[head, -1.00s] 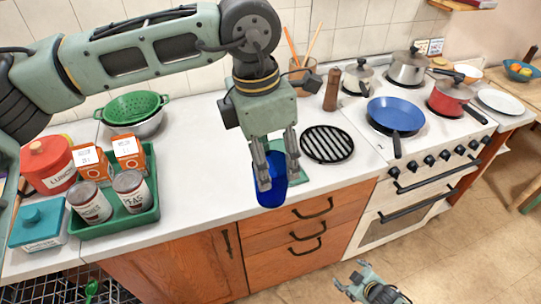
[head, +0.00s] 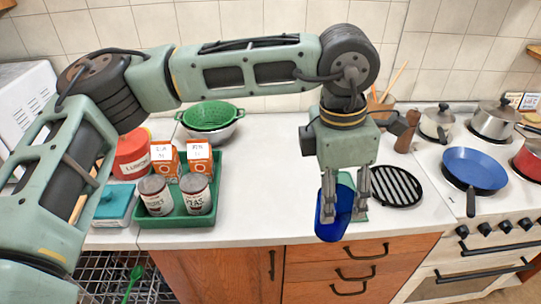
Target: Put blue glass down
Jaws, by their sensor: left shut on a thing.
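The blue glass (head: 334,222) is in my left gripper (head: 345,200), which points down with its fingers closed around the glass. The glass is at the front edge of the white counter, in front of the drawers, slightly tilted. Its upper part is partly hidden by the fingers. I cannot tell whether its base touches anything. A green board or mat (head: 362,214) lies on the counter just behind the glass, mostly hidden. My right gripper is not in the head view.
A green tray (head: 180,222) with cans and orange cartons stands to the left on the counter (head: 263,190). A black round trivet (head: 396,186) lies right of the gripper. The stove holds a blue pan (head: 475,168). Counter between tray and glass is clear.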

